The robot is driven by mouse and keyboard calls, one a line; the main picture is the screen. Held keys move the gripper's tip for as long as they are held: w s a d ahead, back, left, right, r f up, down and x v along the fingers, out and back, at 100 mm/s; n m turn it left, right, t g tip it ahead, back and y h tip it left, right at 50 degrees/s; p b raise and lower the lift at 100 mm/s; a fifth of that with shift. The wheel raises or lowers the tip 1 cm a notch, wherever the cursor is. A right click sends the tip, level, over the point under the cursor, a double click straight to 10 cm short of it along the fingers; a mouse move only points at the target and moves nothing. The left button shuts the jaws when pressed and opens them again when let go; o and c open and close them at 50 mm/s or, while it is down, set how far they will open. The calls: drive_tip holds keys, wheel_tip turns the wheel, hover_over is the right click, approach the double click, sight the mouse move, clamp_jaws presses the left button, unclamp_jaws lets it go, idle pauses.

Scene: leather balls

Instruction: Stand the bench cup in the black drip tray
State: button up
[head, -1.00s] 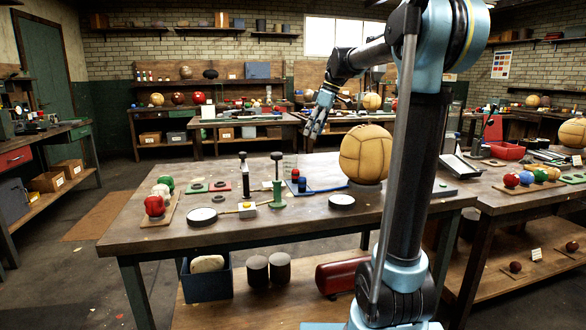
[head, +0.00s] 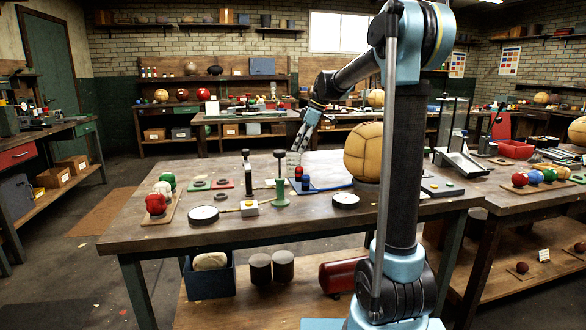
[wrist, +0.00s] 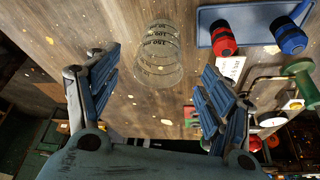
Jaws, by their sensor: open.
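The bench cup is a clear, marked cup (wrist: 158,58) seen in the wrist view between my spread fingers and beyond their tips. In the head view it is a faint clear shape (head: 293,164) on the near bench, just below my gripper (head: 299,146). My gripper is open and empty, pointing down at the cup; in the wrist view its fingers (wrist: 160,82) stand either side, apart from it.
A blue tray (head: 318,186) holding red and blue pieces stands close right of the cup. A green stand (head: 280,190) and a black-topped post (head: 247,175) are in front and left. A large tan ball (head: 364,152) stands to the right.

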sight(293, 158)
drive_tip(key=shift+x, duration=3.45)
drive_tip(key=shift+a+r, duration=0.1)
drive_tip(key=c, duration=1.2)
